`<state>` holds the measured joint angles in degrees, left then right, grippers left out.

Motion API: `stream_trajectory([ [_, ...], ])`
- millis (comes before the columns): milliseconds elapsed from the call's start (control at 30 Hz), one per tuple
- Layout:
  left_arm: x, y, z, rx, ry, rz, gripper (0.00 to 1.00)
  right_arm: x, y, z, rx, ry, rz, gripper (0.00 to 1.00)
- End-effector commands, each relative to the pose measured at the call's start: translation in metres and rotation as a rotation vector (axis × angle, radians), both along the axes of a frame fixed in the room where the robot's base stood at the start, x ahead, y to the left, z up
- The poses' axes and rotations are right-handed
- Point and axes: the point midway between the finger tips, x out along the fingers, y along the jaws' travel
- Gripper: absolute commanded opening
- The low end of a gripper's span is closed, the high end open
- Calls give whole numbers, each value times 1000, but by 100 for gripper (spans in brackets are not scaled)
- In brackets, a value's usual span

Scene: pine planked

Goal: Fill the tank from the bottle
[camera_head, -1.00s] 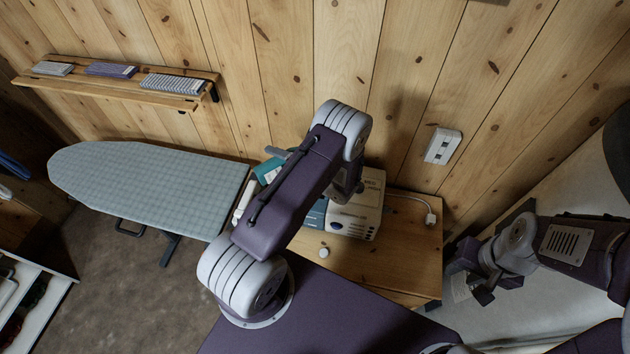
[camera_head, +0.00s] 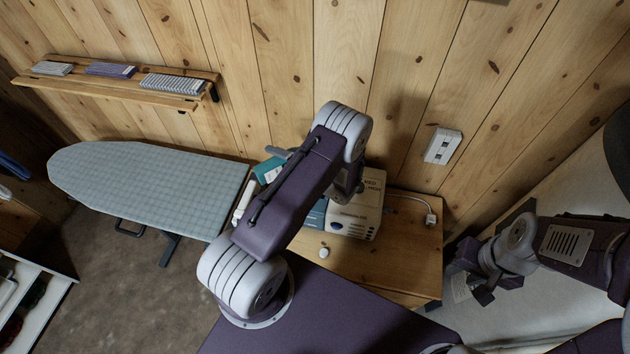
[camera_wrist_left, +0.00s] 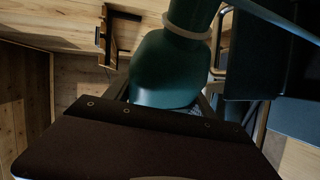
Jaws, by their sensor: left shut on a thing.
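My left gripper (camera_wrist_left: 165,98) is shut on a dark green bottle (camera_wrist_left: 163,70) with a pale ring at its neck, seen in the left wrist view. In the head view my left arm hides most of this gripper. A teal piece (camera_head: 268,170) shows just left of the arm; I cannot tell whether it is the same bottle. A white machine (camera_head: 362,205) with a blue-grey front part (camera_head: 316,213) stands on the wooden cabinet, partly behind my arm. I cannot make out the tank clearly. My right gripper (camera_head: 477,277) is low at the right, away from the cabinet, its jaw gap unclear.
The wooden cabinet (camera_head: 412,255) has a small white round thing (camera_head: 324,253) near its front and a cord to a plug (camera_head: 431,219). An ironing board (camera_head: 150,185) stands at the left. A shelf (camera_head: 120,85) and an outlet (camera_head: 443,146) are on the plank wall.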

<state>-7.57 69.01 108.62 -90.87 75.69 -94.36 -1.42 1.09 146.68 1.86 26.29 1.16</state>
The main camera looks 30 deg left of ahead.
Motion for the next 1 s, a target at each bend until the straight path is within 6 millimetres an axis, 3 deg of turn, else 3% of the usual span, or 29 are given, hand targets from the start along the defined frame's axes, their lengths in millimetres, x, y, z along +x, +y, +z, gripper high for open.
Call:
stream_trajectory([
  [1000, 0, 0, 1, 23, 35, 0, 0, 0, 0, -1, 0, 0, 0, 33],
])
